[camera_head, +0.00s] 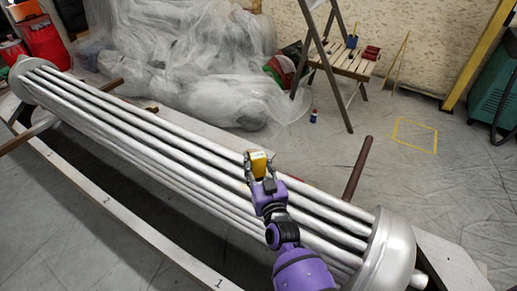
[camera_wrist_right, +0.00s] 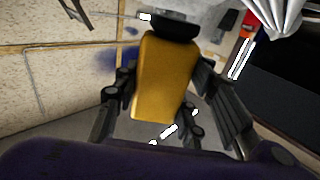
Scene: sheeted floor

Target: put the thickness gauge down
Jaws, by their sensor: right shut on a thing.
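The thickness gauge (camera_head: 259,164) is a small yellow device with a dark end. My right gripper (camera_head: 262,171) is shut on it and holds it over the tube bundle in the head view. In the right wrist view the yellow body of the gauge (camera_wrist_right: 160,80) sits between the two dark fingers, with its dark end at the top of the picture. Whether the gauge touches the tubes below cannot be told. My left gripper is not in view.
The long silver tube bundle (camera_head: 135,118) with round end plates (camera_head: 391,252) crosses the floor on a frame. A yellow square outline (camera_head: 416,134) marks the clear floor at the right. Clear plastic sheeting (camera_head: 190,60), a wooden step stool (camera_head: 346,62) and a green machine (camera_head: 495,90) stand behind.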

